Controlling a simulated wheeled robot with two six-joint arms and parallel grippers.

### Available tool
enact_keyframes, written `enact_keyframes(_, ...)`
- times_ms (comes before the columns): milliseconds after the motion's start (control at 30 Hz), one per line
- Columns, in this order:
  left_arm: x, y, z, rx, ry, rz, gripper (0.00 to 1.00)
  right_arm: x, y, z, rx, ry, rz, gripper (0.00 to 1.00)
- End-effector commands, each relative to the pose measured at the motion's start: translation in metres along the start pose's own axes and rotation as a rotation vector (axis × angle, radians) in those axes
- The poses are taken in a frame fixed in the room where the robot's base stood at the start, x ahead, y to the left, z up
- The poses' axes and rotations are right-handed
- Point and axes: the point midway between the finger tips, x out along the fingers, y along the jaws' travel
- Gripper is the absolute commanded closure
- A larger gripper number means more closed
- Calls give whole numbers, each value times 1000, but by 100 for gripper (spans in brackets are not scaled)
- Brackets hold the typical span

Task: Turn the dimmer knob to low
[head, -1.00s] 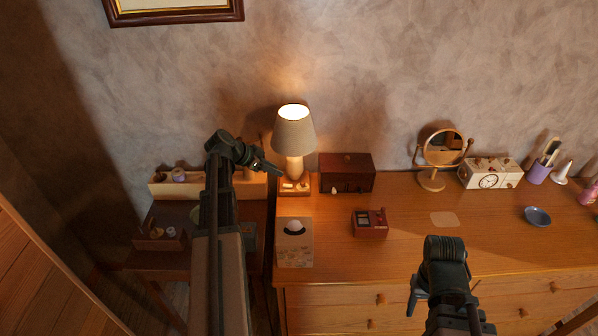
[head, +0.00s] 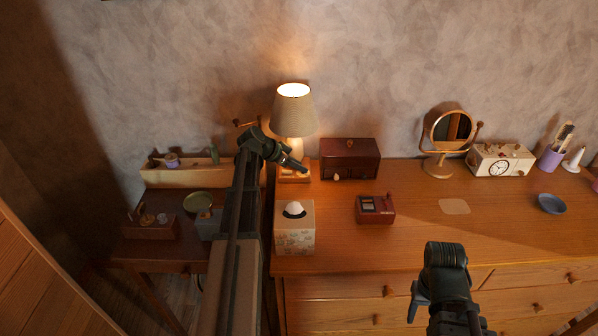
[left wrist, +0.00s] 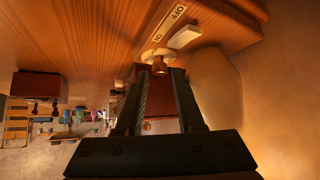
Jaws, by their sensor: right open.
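The lit lamp (head: 294,110) stands at the back left of the dresser on a square wooden base (head: 290,178). In the left wrist view the wooden base (left wrist: 225,18) carries an ON/OFF label, a pale switch (left wrist: 185,36) and a small brass knob (left wrist: 160,67) on a pale round plate. My left gripper (head: 304,169) is at the lamp base. In the left wrist view its fingers (left wrist: 159,72) are apart, with the knob between their tips in the picture; contact cannot be told. My right gripper (head: 414,302) is open and empty in front of the dresser.
A dark red box (head: 350,160) stands close right of the lamp. A tissue box (head: 294,238) and a small red box (head: 375,210) are nearer the front. The dresser's middle front is clear.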

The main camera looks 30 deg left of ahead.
Motion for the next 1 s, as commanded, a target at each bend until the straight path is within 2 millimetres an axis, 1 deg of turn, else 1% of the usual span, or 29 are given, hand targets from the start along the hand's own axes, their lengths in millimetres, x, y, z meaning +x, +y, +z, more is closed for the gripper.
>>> enact_keyframes(100,5,0,0,1,0,0,63,4,0,0,0,0,0,50)
enact_keyframes(367,5,0,0,0,0,0,63,3,0,0,0,0,0,50)
enact_keyframes(400,5,0,0,0,0,0,67,3,0,0,0,0,0,50)
enact_keyframes(467,5,0,0,0,0,0,78,3,0,0,0,0,0,50)
enact_keyframes(500,5,0,0,0,0,0,85,3,0,0,0,0,0,50)
enact_keyframes(600,5,0,0,0,0,0,100,3,0,0,0,0,0,50)
enact_keyframes(1000,4,2,0,-19,1,-20,100,3,0,0,0,0,0,50)
